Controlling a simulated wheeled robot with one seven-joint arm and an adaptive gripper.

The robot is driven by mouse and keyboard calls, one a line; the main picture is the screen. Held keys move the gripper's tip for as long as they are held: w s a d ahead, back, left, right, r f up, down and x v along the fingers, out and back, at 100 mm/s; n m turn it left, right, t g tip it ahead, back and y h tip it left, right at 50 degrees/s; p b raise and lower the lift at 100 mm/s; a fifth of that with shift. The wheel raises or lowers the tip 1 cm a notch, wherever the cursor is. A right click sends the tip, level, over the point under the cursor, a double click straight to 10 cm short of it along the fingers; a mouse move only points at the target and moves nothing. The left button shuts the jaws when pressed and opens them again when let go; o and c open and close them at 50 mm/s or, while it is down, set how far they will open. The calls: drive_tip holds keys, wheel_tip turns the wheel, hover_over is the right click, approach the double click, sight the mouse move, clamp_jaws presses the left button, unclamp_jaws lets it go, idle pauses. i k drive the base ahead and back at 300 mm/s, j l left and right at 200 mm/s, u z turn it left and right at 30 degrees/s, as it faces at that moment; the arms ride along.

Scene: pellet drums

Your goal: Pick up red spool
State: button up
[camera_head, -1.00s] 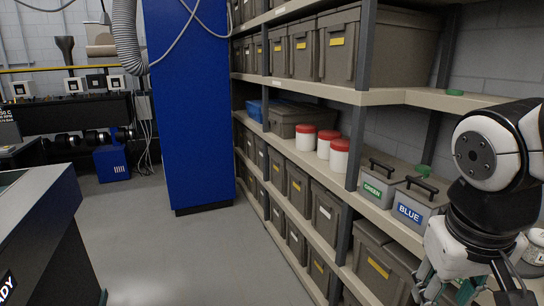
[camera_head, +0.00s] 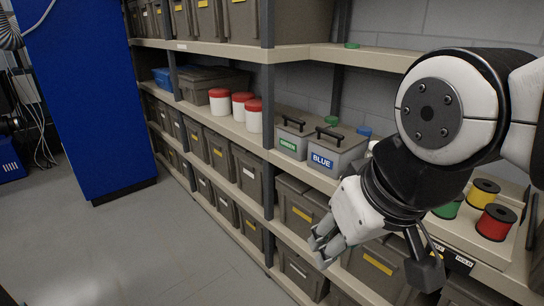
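The red spool (camera_head: 495,224) stands upright on the light tray (camera_head: 478,243) at the right of the shelf, its dark top facing up. A yellow spool (camera_head: 483,194) stands just behind it, and a green spool (camera_head: 448,210) is to its left, partly hidden by my arm. My gripper (camera_head: 322,249) hangs in front of the shelf, well to the left of the red spool and apart from it. No object shows in its fingers.
Grey boxes labelled GREEN (camera_head: 292,136) and BLUE (camera_head: 334,154) stand on the same shelf, left of my arm. Red-lidded white jars (camera_head: 243,107) are farther left. A shelf post (camera_head: 267,140) rises between them. The floor (camera_head: 180,245) in front is clear.

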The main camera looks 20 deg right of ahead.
sight(496, 220)
drive_tip(key=z, duration=1.4)
